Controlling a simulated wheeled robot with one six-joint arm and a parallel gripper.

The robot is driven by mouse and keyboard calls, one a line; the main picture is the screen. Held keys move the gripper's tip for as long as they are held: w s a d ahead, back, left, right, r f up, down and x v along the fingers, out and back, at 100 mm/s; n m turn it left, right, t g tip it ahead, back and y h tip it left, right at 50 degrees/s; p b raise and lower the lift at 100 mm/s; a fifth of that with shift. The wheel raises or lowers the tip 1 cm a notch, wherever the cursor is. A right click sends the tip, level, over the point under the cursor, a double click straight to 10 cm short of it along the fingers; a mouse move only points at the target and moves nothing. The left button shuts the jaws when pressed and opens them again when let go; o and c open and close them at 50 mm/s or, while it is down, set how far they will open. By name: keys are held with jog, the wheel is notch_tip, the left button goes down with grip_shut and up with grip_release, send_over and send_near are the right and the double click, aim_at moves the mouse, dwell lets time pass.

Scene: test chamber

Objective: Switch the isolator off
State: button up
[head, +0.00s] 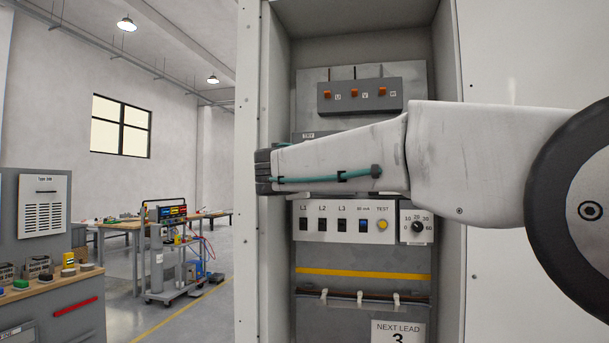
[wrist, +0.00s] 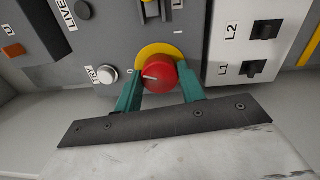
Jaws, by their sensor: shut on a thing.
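The isolator is a red rotary knob (wrist: 158,74) on a yellow disc (wrist: 150,49), set in a grey panel. In the wrist view my gripper (wrist: 160,90) has a teal finger on each side of the knob and is shut on it. The white mark on the knob points left in the wrist view, toward the side of a small "0" label and a round silver TRY button (wrist: 107,75). In the head view my arm covers the knob and the fingers.
In the wrist view a white panel with black L1 and L2 switches (wrist: 259,49) is close on the right. In the head view the cabinet (head: 249,260) has side walls around the panels. A row of orange switches (head: 355,93) is above my arm; a dial (head: 417,227) is below.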

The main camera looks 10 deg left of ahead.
jog(key=shift+n, duration=2.1)
jog(key=o, duration=1)
jog(key=shift+c, duration=0.2)
jog(key=s, duration=0.7)
jog(key=shift+s+a+f, duration=0.15)
jog(key=shift+s+a, duration=0.2)
jog(key=shift+s, duration=0.05)
jog(key=shift+s, duration=0.1)
